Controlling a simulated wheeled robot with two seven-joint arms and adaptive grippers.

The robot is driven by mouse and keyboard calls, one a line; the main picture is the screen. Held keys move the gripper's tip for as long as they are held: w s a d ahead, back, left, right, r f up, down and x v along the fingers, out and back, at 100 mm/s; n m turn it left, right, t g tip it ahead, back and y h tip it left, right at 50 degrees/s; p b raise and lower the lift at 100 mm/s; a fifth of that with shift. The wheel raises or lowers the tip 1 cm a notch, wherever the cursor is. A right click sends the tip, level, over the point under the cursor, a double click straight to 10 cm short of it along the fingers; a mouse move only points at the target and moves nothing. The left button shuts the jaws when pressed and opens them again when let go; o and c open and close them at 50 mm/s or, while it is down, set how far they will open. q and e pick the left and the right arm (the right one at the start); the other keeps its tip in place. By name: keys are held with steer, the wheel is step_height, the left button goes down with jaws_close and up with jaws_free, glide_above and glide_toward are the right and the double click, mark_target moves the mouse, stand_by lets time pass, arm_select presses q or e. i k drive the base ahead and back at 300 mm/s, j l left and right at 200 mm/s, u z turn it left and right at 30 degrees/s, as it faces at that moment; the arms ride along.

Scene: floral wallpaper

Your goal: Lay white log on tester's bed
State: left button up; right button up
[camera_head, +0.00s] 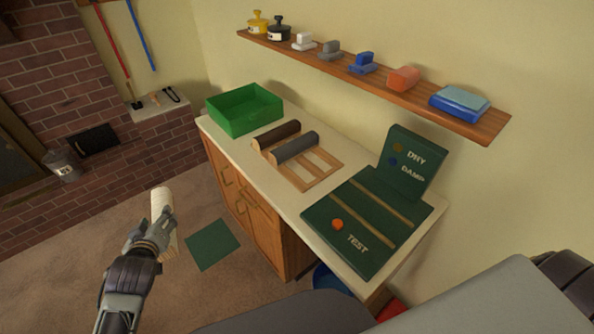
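A pale white log (161,200) is upright-ish and slightly tilted, at the left above the carpet. My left gripper (153,230) is shut around its middle, and the fingers hide part of it. The log is well left of the counter. The dark green tester (322,219) lies on the counter's near right end. Its flat bed carries two wooden strips, an orange button and the word TEST. An upright panel (420,150) behind reads DRY and DAMP. Nothing lies on the bed. My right gripper is not in view.
A slatted wooden rack (321,172) on the counter (210,127) holds a dark brown and a grey log. A green open box (243,125) stands at the far end. A wall shelf (340,68) with several small items overhangs the back. A green mat (212,246) lies on the floor.

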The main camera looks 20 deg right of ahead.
mark_target(369, 210)
steer(key=k+u, duration=0.1)
steer(key=u, duration=0.25)
steer(key=k+l+u, duration=0.1)
steer(key=u, duration=0.2)
steer(key=k+u, duration=0.15)
steer(key=u, duration=0.2)
steer(key=z, duration=0.45)
steer(key=k+l+z, duration=0.1)
steer(key=z, duration=0.8)
steer(key=k+l+z, duration=0.1)
steer(key=z, duration=0.35)
steer(key=l+z, duration=0.15)
steer(key=z, duration=0.3)
steer(key=l+z, duration=0.1)
steer(key=z, duration=0.35)
